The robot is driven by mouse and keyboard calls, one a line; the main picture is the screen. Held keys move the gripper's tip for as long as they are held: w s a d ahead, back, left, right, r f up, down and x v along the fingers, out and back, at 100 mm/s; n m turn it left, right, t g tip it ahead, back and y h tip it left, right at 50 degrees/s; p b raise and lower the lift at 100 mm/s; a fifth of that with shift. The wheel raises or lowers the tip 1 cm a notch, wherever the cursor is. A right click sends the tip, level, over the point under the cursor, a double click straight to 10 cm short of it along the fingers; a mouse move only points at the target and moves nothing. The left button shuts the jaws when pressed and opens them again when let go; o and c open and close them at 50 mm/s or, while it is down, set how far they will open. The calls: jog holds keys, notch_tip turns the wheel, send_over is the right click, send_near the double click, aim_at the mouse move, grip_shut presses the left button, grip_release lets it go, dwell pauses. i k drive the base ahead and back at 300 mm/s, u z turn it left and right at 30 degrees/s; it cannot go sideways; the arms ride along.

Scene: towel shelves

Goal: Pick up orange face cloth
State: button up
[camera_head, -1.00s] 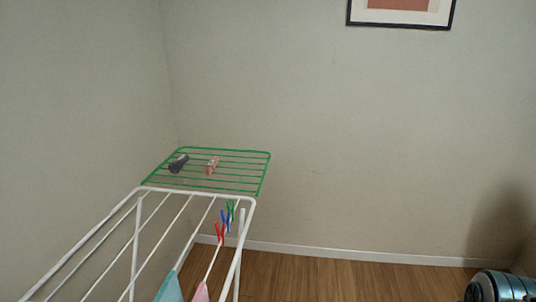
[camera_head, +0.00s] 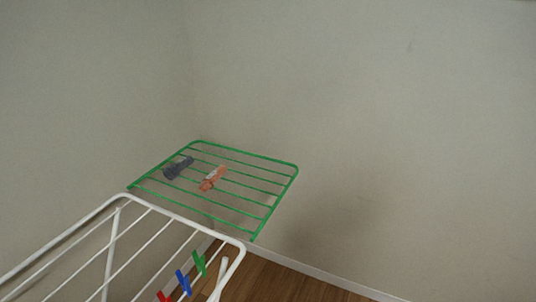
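An orange cloth (camera_head: 213,179), rolled or bunched into a narrow shape, lies on the green wire shelf (camera_head: 278,204) near its middle. A dark grey-blue cloth (camera_head: 178,168), also bunched, lies to its left on the same shelf, a little apart from it. My gripper is not in view.
A white drying rack (camera_head: 232,241) stands in front of the green shelf, at the lower left. Red, blue (camera_head: 183,282) and green (camera_head: 199,264) clothespins hang on it. Plain walls (camera_head: 400,130) close off the back and left. Wooden floor (camera_head: 275,281) shows below right.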

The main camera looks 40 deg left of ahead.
aim_at(206, 184)
jog(key=u, duration=0.3)
jog(key=i, duration=1.5)
jog(key=u, duration=1.45)
jog(key=i, duration=0.7)
jog(key=u, duration=1.25)
jog(key=i, duration=0.5)
jog(key=u, duration=0.35)
